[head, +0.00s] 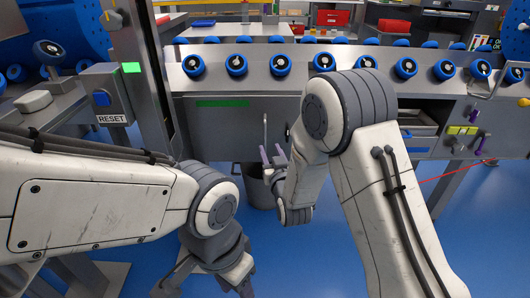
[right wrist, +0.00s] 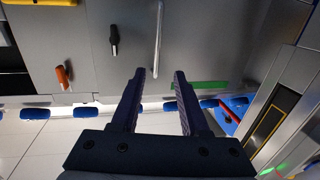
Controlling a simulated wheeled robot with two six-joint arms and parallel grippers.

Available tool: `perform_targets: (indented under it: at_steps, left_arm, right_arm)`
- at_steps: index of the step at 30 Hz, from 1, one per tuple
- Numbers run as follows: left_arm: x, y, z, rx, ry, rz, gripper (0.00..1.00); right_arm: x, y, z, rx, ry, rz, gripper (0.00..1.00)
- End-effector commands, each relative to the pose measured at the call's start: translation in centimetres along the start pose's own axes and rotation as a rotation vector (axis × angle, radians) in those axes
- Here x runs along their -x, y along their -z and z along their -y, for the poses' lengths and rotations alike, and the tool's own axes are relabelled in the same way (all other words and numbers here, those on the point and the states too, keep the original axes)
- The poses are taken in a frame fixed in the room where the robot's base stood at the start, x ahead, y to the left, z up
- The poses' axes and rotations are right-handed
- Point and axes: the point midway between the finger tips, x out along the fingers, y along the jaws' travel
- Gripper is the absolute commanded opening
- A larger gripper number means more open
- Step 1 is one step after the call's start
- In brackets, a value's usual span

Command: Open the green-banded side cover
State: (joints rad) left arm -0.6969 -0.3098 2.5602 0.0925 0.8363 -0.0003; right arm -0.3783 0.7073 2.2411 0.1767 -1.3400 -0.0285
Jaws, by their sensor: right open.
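The green-banded side cover (head: 215,125) is a grey panel in the conveyor's front, with a green band (head: 223,103) along its top left. It looks flush with the front; my right arm hides part of its right side. A slim upright bar handle (head: 265,128) stands on it. In the right wrist view the handle (right wrist: 158,40) lies beyond the fingertips, between their lines, and the green band (right wrist: 190,85) is to the right. My right gripper (head: 273,155) is open and empty, near the handle's lower end.
A grey bin (head: 258,190) stands on the blue floor below the cover. A black latch (right wrist: 113,38) and an orange handle (right wrist: 63,75) sit beside the bar handle. Blue rollers (head: 237,65) line the conveyor's top. A RESET box (head: 104,97) stands at left.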

Motion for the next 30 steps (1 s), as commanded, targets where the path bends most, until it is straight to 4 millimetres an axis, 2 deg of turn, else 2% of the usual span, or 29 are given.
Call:
perform_targets:
  at_steps: [1,5,8,15,21,30]
  left_arm:
    - [-0.9,0.0,0.1,0.000,0.000,-0.001,0.50]
    - [-1.2,0.0,0.1,0.000,0.000,-0.001,0.50]
    - [-1.4,-0.1,0.1,0.000,0.000,-0.001,0.50]
    - [-2.9,-0.1,0.2,0.000,0.000,-0.001,0.50]
    - [-3.7,-0.2,0.3,0.000,0.000,-0.001,0.50]
    - [-3.9,-0.2,0.3,0.000,0.000,0.000,0.50]
  right_arm:
    - [-0.1,-0.8,-0.3,0.002,-0.006,-0.019,0.45]
    - [-0.7,-0.8,-0.5,0.003,-0.012,-0.043,0.45]
    - [-1.9,-0.7,-0.5,0.003,-0.012,-0.047,0.45]
    - [-6.5,-0.7,-0.6,0.002,-0.012,-0.045,0.45]
    - [-9.4,-0.5,-0.6,0.003,-0.011,-0.044,0.45]
    - [-10.7,-0.2,-0.6,0.004,-0.010,-0.041,0.45]
